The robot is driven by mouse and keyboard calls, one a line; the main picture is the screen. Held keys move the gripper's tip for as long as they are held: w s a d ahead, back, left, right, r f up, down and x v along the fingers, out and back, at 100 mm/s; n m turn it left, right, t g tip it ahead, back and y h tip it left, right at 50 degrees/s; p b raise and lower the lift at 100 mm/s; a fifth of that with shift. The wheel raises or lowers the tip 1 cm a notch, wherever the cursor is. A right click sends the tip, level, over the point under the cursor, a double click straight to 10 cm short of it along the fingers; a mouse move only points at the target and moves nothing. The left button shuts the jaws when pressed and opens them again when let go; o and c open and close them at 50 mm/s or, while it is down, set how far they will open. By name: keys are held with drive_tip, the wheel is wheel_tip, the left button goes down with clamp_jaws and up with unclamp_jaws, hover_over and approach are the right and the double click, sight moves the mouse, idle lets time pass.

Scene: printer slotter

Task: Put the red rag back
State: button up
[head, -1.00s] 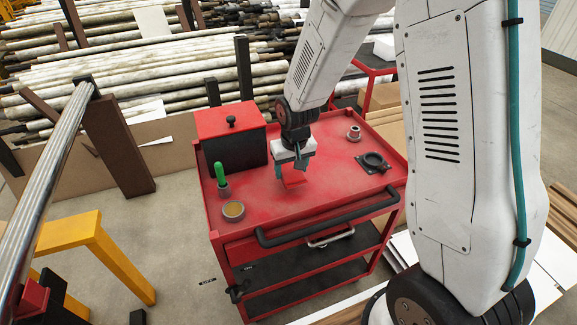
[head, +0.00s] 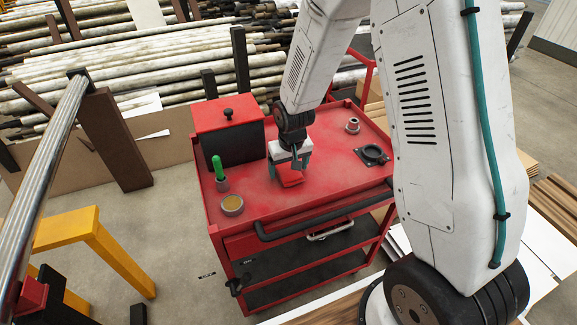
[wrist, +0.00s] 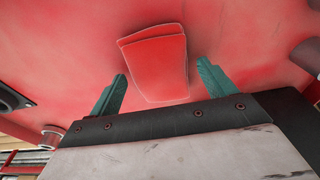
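The red rag (head: 291,182) lies folded on the red cart top (head: 262,194). In the wrist view the rag (wrist: 155,65) is a flat orange-red pad with a fold at its far edge. My gripper (head: 289,168) points down at the rag. In the wrist view my gripper (wrist: 162,75) is open, with one teal finger on each side of the rag and a visible gap to each. The fingers do not appear to touch it. In the head view my gripper partly covers the rag.
On the cart stand a black-and-red box (head: 229,132) with a knob, a green-handled tool (head: 218,167) in a cup, a round tin (head: 232,205), a black flanged ring (head: 372,155) and a small grey-red fitting (head: 352,125). A black handle bar (head: 325,217) runs along the front edge.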

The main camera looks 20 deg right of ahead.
sight(291, 173)
drive_tip(key=s+d+r, duration=0.1)
drive_tip(key=s+r, duration=0.3)
drive_tip(key=r, duration=0.6)
drive_tip(key=s+r, duration=0.4)
drive_tip(key=r, duration=0.6)
drive_tip(key=s+d+r, duration=0.1)
drive_tip(key=s+r, duration=0.3)
drive_tip(key=s, duration=0.7)
drive_tip(key=s+d+r, duration=0.1)
drive_tip(key=s+r, duration=0.4)
drive_tip(key=s, duration=0.6)
drive_tip(key=shift+g, duration=0.3)
